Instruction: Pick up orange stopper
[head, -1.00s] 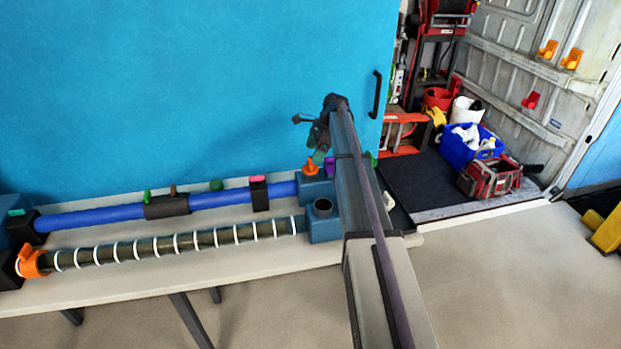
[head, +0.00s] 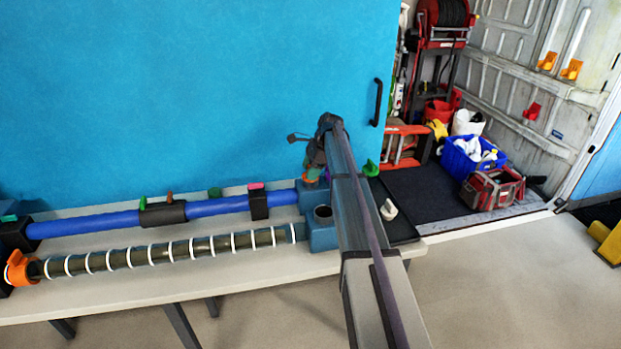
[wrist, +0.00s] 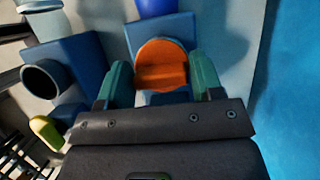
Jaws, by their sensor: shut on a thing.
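The orange stopper (wrist: 162,62) sits between the two teal fingers of my gripper (wrist: 161,78) in the wrist view, with a finger on each side. My gripper is shut on it. In the head view my gripper (head: 314,166) is at the far end of my arm, down at the blue block at the right end of the blue pipe. I cannot tell whether the stopper is still seated in the block.
A blue block with an open round port (head: 322,216) stands in front. A blue pipe (head: 100,223) and a white-ringed hose (head: 170,251) run left along the bench. A green piece (head: 370,168) and a whitish piece (head: 388,210) lie right of my arm. The blue wall is close behind.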

